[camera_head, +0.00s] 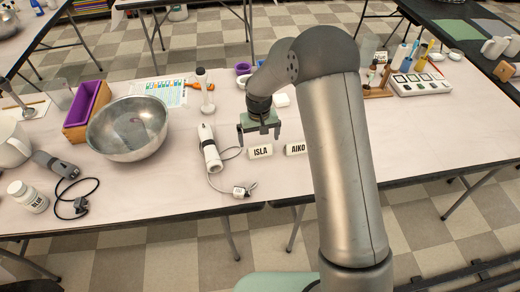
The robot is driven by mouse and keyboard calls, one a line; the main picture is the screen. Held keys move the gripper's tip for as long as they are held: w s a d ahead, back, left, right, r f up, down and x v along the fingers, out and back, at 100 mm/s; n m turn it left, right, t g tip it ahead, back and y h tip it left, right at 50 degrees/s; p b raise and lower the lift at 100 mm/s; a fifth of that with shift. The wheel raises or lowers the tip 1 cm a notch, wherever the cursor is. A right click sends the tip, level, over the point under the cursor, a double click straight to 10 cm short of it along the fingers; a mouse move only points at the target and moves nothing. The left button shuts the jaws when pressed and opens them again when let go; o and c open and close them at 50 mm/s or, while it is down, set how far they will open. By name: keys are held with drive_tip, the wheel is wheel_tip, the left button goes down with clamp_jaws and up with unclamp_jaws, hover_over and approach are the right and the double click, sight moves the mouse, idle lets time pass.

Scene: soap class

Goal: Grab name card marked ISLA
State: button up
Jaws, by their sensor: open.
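The name card marked ISLA (260,151) is a small white card standing on the pale table near its front edge. A second white card marked AIKO (296,149) stands just to its right, partly hidden by my arm. My gripper (259,137) is open and points down. In the picture its fingers appear just above and behind the ISLA card, apart from it; the exact height is hard to judge. Nothing shows between the fingers.
A white hand blender (209,148) with a looping cord lies left of the card. Its plug (243,190) lies near the front edge. A steel bowl (128,129) and a purple-lined wooden box (86,109) stand further left. Table right of my arm is mostly clear (440,130).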

sight(260, 146)
drive_tip(key=shift+s+d+f+p, duration=0.1)
drive_tip(key=shift+f+p, duration=0.2)
drive_tip(key=shift+f, duration=0.9)
drive_tip(key=shift+d+f+p, duration=0.1)
drive_tip(key=shift+f+p, duration=0.2)
drive_tip(key=shift+f, duration=0.85)
drive_tip(key=c, duration=0.9)
